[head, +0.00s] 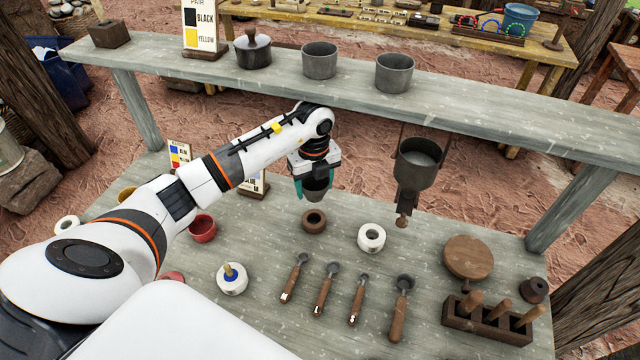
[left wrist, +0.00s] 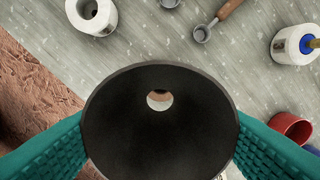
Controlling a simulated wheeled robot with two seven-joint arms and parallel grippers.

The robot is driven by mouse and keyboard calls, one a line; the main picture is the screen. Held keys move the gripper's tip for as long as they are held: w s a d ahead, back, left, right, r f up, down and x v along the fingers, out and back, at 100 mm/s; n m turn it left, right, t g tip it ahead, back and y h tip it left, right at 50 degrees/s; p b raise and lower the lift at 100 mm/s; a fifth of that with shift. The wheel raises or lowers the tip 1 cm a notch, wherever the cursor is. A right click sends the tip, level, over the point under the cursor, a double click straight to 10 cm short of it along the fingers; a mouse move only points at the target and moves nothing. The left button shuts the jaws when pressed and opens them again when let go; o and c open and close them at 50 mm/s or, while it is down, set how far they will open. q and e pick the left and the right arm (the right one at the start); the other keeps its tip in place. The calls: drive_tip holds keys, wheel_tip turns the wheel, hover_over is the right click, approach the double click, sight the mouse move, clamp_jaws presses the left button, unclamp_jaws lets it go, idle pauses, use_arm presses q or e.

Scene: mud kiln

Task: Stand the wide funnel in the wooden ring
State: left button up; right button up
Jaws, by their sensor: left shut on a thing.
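The wide funnel (head: 319,186) is dark grey and held upright above the table. My left gripper (head: 316,188) is shut on it, with a teal finger on either side. In the left wrist view I look down into the funnel's wide mouth (left wrist: 160,130). Through its round hole a bit of brown and pale surface shows. The wooden ring (head: 314,221) is brown with a dark hole and lies flat on the table, just below the funnel in the head view. The funnel and ring look apart. The funnel hides most of the ring in the wrist view. My right gripper is out of view.
A white ring (head: 371,238) lies to the right on the lower table. Several wooden-handled scoops (head: 324,290) lie in front. A large dark funnel (head: 417,165) hangs from the raised shelf (head: 450,100). A red cup (head: 202,229) and a white ring with a blue centre (head: 232,280) are left.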

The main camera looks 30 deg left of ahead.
use_arm(q)
drive_tip(key=shift+a+f+b, duration=0.2)
drive_tip(key=shift+f+b, duration=2.8)
drive_tip(key=shift+f, duration=1.05)
drive_tip(key=shift+s, duration=0.1)
drive_tip(key=shift+f+b, duration=0.3)
drive_tip(key=shift+f, duration=0.3)
drive_tip(key=o, duration=1.1)
drive_tip(key=shift+c, duration=0.2)
